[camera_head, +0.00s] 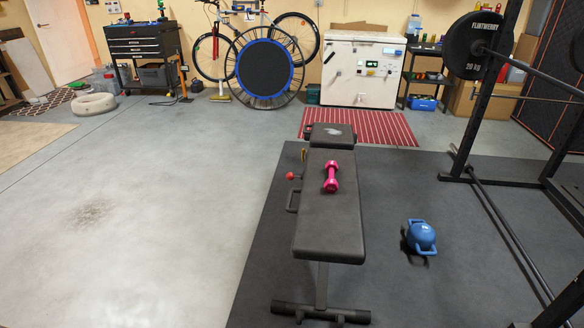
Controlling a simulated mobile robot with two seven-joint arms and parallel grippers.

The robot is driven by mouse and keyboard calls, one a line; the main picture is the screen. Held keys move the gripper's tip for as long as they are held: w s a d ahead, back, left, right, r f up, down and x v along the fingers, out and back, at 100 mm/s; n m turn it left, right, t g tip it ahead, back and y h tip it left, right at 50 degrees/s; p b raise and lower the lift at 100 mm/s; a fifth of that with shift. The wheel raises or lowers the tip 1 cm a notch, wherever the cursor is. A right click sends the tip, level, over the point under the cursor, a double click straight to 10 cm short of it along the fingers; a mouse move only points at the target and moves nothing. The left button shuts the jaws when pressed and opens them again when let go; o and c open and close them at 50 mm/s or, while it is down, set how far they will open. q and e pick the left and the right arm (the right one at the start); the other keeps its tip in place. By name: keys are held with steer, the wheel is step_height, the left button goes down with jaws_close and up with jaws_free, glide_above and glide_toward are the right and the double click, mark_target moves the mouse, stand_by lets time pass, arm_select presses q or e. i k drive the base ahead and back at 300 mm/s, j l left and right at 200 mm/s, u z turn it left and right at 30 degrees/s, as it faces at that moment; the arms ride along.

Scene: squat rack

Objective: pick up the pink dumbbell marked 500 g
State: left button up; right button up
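A pink dumbbell (331,177) lies on the black padded bench (329,229), near the middle of its long pad and roughly along the bench's length. Its marking is too small to read. Neither of my grippers shows in the head view, so I cannot see whether they are open or shut.
A blue kettlebell (421,237) sits on the black floor mat (258,295) right of the bench. A squat rack with a loaded barbell (478,47) stands at the right. A striped red rug (385,127) lies behind. The grey floor at left is mostly clear.

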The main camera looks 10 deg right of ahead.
mark_target(331, 186)
steer(key=i+l+u, duration=0.1)
steer(key=l, duration=0.25)
steer(key=i+l, duration=0.25)
steer(key=l, duration=0.15)
steer(key=i+l+u, duration=0.15)
steer(key=l, duration=0.2)
steer(key=i+l+u, duration=0.1)
steer(key=l, duration=0.3)
steer(key=i+l, duration=0.2)
steer(key=l, duration=0.2)
steer(key=i+l+u, duration=0.15)
steer(key=l, duration=0.25)
